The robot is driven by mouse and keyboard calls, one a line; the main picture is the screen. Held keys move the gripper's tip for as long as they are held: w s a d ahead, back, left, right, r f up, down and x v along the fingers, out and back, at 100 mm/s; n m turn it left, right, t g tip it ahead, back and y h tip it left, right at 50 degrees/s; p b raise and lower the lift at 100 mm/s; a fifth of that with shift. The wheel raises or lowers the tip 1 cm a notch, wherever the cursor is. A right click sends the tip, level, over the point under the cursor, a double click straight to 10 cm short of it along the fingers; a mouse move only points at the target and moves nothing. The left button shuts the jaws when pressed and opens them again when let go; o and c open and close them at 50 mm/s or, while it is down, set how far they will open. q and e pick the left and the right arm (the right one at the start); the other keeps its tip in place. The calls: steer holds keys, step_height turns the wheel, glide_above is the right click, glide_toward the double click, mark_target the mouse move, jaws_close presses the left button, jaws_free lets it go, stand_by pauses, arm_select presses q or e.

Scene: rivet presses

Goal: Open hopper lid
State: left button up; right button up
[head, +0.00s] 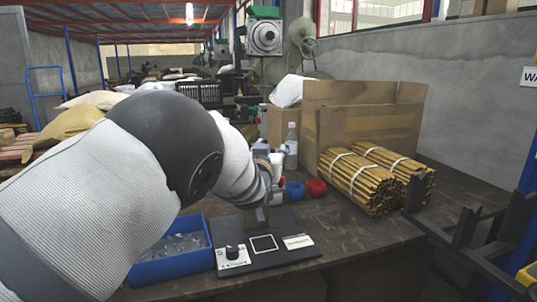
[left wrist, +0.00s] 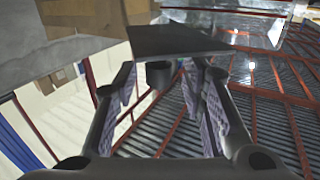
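My left arm fills the left of the head view, and its wrist reaches over the press on the table; the wrist hides most of the gripper there. In the left wrist view my left gripper (left wrist: 160,74) is open, with its purple-padded fingers apart. A dark flat plate (left wrist: 182,41), seemingly the hopper lid, lies just beyond the fingertips. A short dark cylinder (left wrist: 158,76), perhaps its knob, shows between the fingers; I cannot tell if they touch it. The press base (head: 268,250) has a dial and labels. My right gripper is not in view.
A blue bin (head: 172,262) with small parts stands left of the base. Red (head: 316,188) and blue (head: 295,191) cups, a clear bottle (head: 291,145), tied rod bundles (head: 360,182) and a cardboard box (head: 360,125) stand behind and right.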

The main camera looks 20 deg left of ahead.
arm_select(q)
steer(key=s+d, duration=0.1)
steer(key=s, duration=1)
steer(key=shift+s, duration=0.35)
steer(key=c, duration=0.3)
steer(key=f+n+g, duration=0.1)
steer(key=f, duration=0.1)
steer(key=f+n+h+p, duration=0.1)
steer(key=f+n, duration=0.1)
steer(key=s+a+f+n+g+h, duration=0.1)
steer(key=f+n, duration=0.1)
steer(key=shift+g, duration=0.3)
jaws_close()
steer(key=s+a+r+n+t+h+p, duration=0.25)
steer(key=a+r+n, duration=0.35)
steer(key=a+n, duration=0.35)
steer(key=w+d+b, duration=0.1)
steer(key=w+d, duration=0.5)
steer(key=w, duration=0.6)
steer(key=shift+b, duration=0.4)
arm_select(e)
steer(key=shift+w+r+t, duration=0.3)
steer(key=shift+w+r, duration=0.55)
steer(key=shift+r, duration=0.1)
